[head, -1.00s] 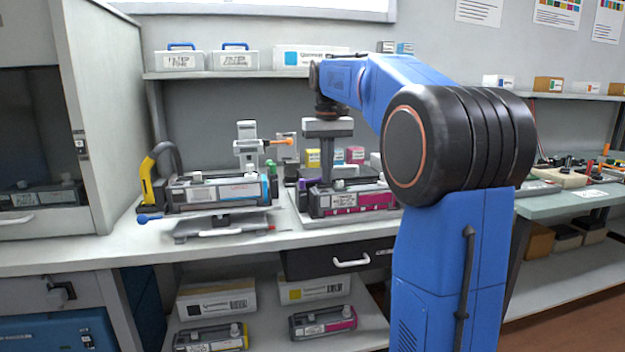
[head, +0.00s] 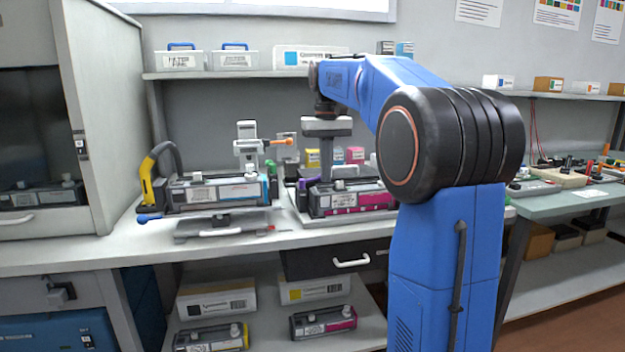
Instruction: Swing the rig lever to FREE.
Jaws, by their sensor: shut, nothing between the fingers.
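The rig (head: 222,226) stands on the bench at the left, with a dark cartridge with a cyan end (head: 217,192) on it. A lever with a blue knob (head: 150,217) sticks out at the rig's left side. An orange-tipped handle (head: 282,142) sits on the grey upright post (head: 246,145) behind the cartridge. I cannot tell which of these is the rig lever, and no FREE mark is readable. My gripper (head: 326,180) points down, shut and empty, over or behind the magenta cartridge (head: 350,201), right of the rig. Its fingertips are hard to make out.
A yellow-and-black hose nozzle (head: 149,180) stands at the rig's left. Small coloured boxes (head: 338,155) stand behind my gripper. A shelf (head: 260,74) with cases runs above. The bench front (head: 110,245) at the left is clear.

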